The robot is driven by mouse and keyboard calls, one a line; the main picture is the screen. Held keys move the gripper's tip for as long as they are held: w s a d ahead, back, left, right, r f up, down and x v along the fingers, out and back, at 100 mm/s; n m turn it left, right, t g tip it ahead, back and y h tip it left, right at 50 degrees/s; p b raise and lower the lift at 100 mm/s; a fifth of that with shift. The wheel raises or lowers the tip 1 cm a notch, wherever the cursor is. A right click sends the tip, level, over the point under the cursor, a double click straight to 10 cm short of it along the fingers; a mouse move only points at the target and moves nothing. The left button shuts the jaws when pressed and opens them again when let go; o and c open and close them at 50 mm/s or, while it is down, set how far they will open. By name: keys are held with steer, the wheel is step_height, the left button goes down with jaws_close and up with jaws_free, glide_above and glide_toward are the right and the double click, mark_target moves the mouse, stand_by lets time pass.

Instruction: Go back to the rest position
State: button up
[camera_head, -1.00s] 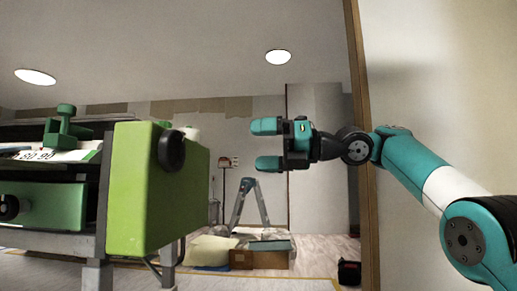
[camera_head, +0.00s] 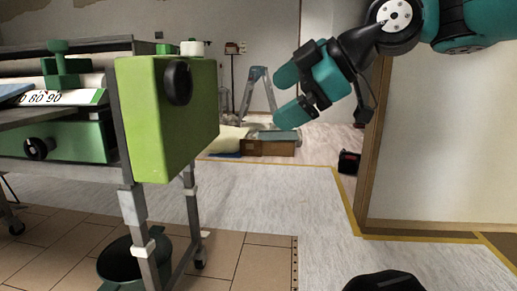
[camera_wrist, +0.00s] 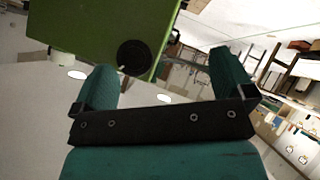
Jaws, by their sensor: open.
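My gripper (camera_head: 282,95) is open and empty in the head view, its two teal fingers apart and pointing left and down. It hangs in the air to the right of the green box end of the wallpaper paster (camera_head: 165,125), apart from it. In the wrist view, my gripper (camera_wrist: 172,92) shows both teal fingers spread with nothing between them. The green box (camera_wrist: 105,30) and its black knob (camera_wrist: 134,57) show beyond the fingers there, the view being tilted.
The paster stands on a grey wheeled frame (camera_head: 133,205), with a dark bucket (camera_head: 118,262) below. A stepladder (camera_head: 262,92), a cardboard box (camera_head: 268,147) and a dark red-and-black case (camera_head: 348,162) are behind. A wooden door edge and wall (camera_head: 440,150) are at right. The middle floor is clear.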

steer(key=s+d+f+m+g+h+p, duration=0.2)
steer(key=s+d+f+m+p, duration=0.15)
steer(key=s, duration=0.45)
steer(key=s+d+f+m+g+h+p, duration=0.1)
steer(key=s+d+f+m+h+p, duration=0.15)
steer(key=s+d+m, duration=0.4)
steer(key=s+d+f+m+g+h+p, duration=0.1)
steer(key=s+f+m+g+p, duration=0.2)
steer(key=s, duration=0.6)
step_height(320, 180, up, 37)
steer(key=t+p, duration=0.1)
steer(key=p, duration=3.5)
steer(key=shift+w+a+f+p, duration=0.15)
steer(key=shift+a+f+p, duration=0.05)
steer(key=shift+a+p, duration=0.15)
